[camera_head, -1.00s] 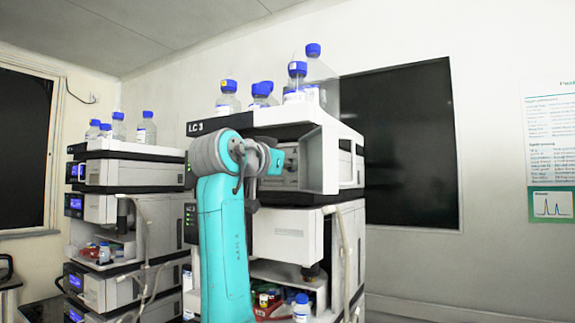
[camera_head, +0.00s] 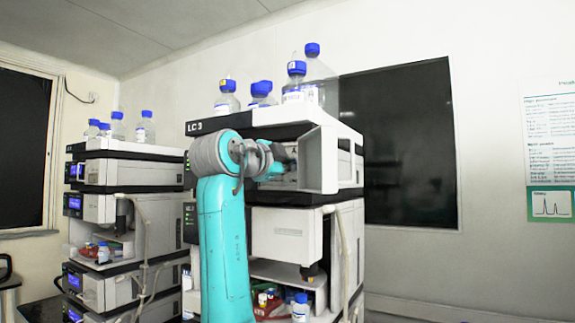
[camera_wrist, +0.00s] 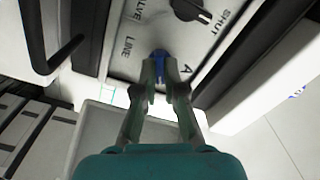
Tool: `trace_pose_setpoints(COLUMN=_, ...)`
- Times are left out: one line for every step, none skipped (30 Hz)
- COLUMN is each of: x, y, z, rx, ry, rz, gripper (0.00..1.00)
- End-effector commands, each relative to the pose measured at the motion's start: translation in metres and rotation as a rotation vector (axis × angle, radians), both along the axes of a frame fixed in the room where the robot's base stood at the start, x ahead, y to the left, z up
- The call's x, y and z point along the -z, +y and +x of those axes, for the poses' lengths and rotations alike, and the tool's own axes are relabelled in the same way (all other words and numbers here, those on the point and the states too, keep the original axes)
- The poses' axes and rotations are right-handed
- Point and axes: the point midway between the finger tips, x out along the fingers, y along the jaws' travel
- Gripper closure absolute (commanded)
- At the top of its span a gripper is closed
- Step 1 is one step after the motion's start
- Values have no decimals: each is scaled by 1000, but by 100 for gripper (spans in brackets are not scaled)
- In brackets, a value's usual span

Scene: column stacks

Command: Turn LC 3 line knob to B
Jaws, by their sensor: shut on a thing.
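The LC 3 stack (camera_head: 208,126) stands in the middle of the head view, with an open-fronted bay in its upper unit. My gripper (camera_head: 286,164) reaches into that bay. In the wrist view my gripper (camera_wrist: 164,78) is shut on a small blue knob (camera_wrist: 159,55) on a pale panel (camera_wrist: 150,28). The panel has the words LINE and SHUT and a letter A near the fingers. The fingers cover part of the blue knob, and I cannot tell its exact setting. No letter B is readable.
A separate dark knob (camera_wrist: 190,10) sits near SHUT on the same panel. A dark bar handle (camera_wrist: 48,45) is at left in the wrist view. Blue-capped bottles (camera_head: 262,92) stand on the stack. Another instrument stack (camera_head: 130,172) stands to the left.

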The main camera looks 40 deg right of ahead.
Motion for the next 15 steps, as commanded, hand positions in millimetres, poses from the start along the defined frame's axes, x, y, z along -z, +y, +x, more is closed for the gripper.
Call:
trace_pose_setpoints(x=1, y=0, z=0, rx=0, ry=-39, rz=16, gripper=100)
trace_pose_setpoints(x=2, y=0, z=0, rx=0, ry=-64, rz=26, gripper=100)
trace_pose_setpoints(x=2, y=0, z=0, rx=0, ry=-98, rz=39, gripper=100)
trace_pose_setpoints(x=2, y=0, z=0, rx=0, ry=-121, rz=47, gripper=100)
trace_pose_setpoints(x=2, y=0, z=0, rx=0, ry=-145, rz=56, gripper=100)
trace_pose_setpoints(x=2, y=0, z=0, rx=0, ry=-175, rz=67, gripper=100)
trace_pose_setpoints(x=2, y=0, z=0, rx=0, ry=-196, rz=75, gripper=100)
trace_pose_setpoints(x=2, y=0, z=0, rx=0, ry=-218, rz=82, gripper=100)
trace_pose_setpoints(x=2, y=0, z=0, rx=0, ry=-245, rz=92, gripper=100)
trace_pose_setpoints(x=2, y=0, z=0, rx=0, ry=-263, rz=99, gripper=100)
trace_pose_setpoints(x=2, y=0, z=0, rx=0, ry=-281, rz=105, gripper=100)
trace_pose_setpoints(x=3, y=0, z=0, rx=0, ry=-303, rz=114, gripper=100)
trace_pose_setpoints(x=3, y=0, z=0, rx=0, ry=-319, rz=119, gripper=100)
trace_pose_setpoints(x=3, y=0, z=0, rx=0, ry=-334, rz=124, gripper=100)
trace_pose_setpoints(x=3, y=0, z=0, rx=0, ry=-351, rz=131, gripper=100)
